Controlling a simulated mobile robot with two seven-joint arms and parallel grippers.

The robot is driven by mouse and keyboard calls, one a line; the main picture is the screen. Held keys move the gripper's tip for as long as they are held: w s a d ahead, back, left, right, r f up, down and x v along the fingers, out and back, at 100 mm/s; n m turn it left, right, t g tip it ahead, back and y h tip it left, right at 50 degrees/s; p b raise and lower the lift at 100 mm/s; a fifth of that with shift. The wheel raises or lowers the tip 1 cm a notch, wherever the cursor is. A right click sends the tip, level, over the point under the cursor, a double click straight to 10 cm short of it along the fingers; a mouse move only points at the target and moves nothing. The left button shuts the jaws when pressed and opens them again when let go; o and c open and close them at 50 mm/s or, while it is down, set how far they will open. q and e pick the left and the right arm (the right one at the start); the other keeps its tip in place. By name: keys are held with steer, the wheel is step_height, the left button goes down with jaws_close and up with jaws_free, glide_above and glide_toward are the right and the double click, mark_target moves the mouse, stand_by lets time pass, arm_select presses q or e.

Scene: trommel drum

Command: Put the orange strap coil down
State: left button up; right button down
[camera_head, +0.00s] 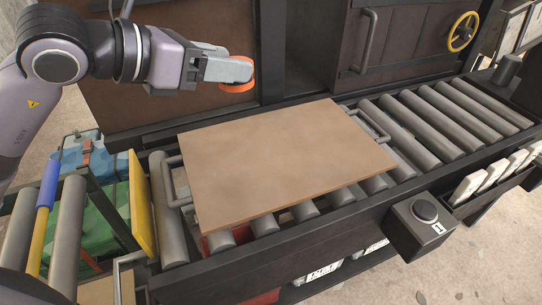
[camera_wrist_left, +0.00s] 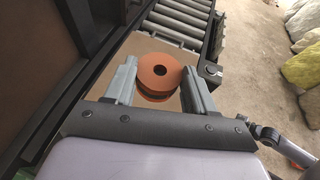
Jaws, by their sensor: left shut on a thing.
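The orange strap coil (camera_head: 238,87) is a short round roll with a hole in its middle. In the head view it hangs above the far left edge of a flat brown board (camera_head: 300,160) on the roller conveyor. My left gripper (camera_head: 232,72) is shut on the coil and holds it in the air. In the left wrist view the coil (camera_wrist_left: 158,72) sits between the two grey fingers (camera_wrist_left: 158,84), with the board (camera_wrist_left: 150,42) below it. My right gripper is in neither view.
Bare rollers (camera_head: 450,115) run to the right of the board. A grey box with a round button (camera_head: 425,212) is mounted on the conveyor's near side. A yellow plate (camera_head: 141,205) stands at the board's left. A dark machine with a door (camera_head: 405,45) rises behind.

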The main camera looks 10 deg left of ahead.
mark_target(235, 178)
arm_select(q)
step_height(235, 178, down, 20)
steer(key=b, duration=0.3)
steer(key=shift+r, duration=0.15)
steer(key=o, duration=0.7)
steer(key=shift+f+b, duration=0.2)
steer(key=shift+b, duration=0.1)
steer(key=o, duration=0.4)
steer(key=shift+r, duration=0.1)
